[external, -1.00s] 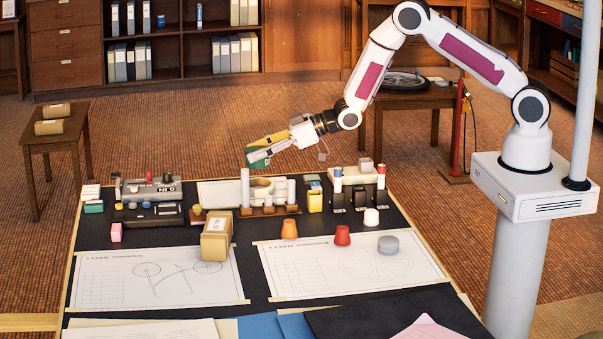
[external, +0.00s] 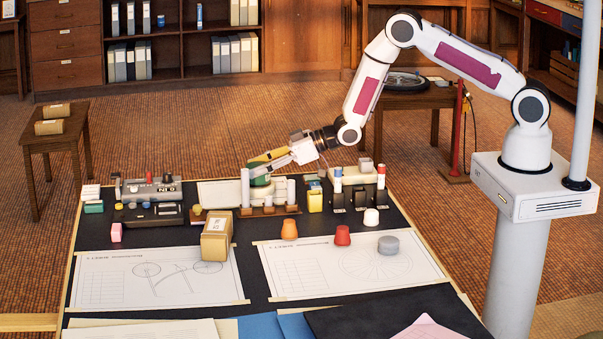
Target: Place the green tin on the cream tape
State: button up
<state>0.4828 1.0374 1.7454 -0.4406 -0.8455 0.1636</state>
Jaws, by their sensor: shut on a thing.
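The green tin (external: 259,179) is held in my gripper (external: 262,166), which is shut on it from the upper right. The tin is roughly upright, at the far middle of the dark table.
A grey machine (external: 150,190) is to the left. A cardboard box (external: 216,236) stands nearer.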

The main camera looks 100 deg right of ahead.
jog(key=shift+f, duration=0.3)
jog(key=o, duration=1.2)
jog(key=shift+f, duration=0.1)
jog(key=shift+r, duration=0.2)
jog(key=shift+v, duration=6)
jog(key=shift+a, duration=0.1)
